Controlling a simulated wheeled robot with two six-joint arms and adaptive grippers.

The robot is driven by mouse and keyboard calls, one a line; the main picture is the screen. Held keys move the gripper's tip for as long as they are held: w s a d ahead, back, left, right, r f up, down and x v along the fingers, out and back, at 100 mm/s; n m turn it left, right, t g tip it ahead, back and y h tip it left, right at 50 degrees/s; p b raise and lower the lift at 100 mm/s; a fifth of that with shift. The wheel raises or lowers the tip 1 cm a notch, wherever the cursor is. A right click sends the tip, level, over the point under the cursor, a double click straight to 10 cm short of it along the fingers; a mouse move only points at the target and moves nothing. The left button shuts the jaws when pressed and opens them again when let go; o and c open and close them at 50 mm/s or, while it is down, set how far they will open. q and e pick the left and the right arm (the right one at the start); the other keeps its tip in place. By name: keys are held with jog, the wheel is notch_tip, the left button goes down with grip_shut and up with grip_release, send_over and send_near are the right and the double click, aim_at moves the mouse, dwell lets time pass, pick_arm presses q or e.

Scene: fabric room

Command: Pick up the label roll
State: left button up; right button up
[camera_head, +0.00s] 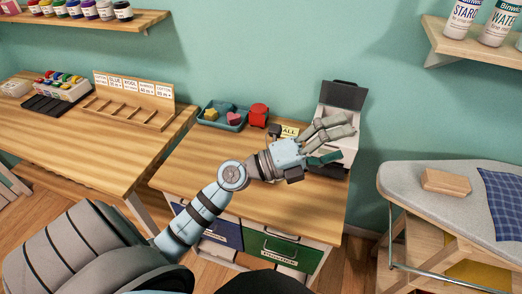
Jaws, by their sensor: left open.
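My left gripper (331,143) reaches across the wooden desk (240,175), in front of a white box-shaped machine (347,113) with a raised dark lid. Its fingers are spread open and overlap the machine in the picture; I cannot tell whether they touch it. A dark green piece (325,159) shows by the lower finger; I cannot tell whether it is part of the gripper. I cannot make out a label roll with certainty; the gripper hides part of the machine and the desk. My right gripper is not in view.
A teal tray (222,119) with small coloured items and a red object (258,115) stand at the back of the desk. A yellow card (290,131) is behind my gripper. An ironing board (425,193) with a wooden block (446,182) stands right. The desk's front left is clear.

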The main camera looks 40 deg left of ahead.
pick_arm(q)
notch_tip(320, 180, down, 8)
jog(key=r+m+g+y, duration=0.1)
jog(key=m+g+y, duration=0.2)
jog(key=m+g, duration=0.3)
jog(key=s+a+f+n+g+y, duration=0.15)
jog(key=a+f+g+y, duration=0.35)
jog(key=a, duration=0.6)
jog(key=a+f+n+y, duration=0.2)
jog(key=a+y, duration=0.5)
jog(key=a, duration=0.4)
jog(key=shift+g, duration=0.3)
jog(key=b+x, duration=0.7)
jog(key=b, duration=0.1)
jog(key=shift+s+d+f, duration=0.1)
jog(key=shift+d+f, duration=0.2)
jog(key=shift+f, duration=0.15)
jog(key=shift+m, duration=0.25)
jog(key=x, duration=0.6)
jog(key=shift+w+b, duration=0.3)
jog(key=shift+b, duration=0.05)
jog(key=c, duration=1.4)
jog(key=shift+r, duration=0.15)
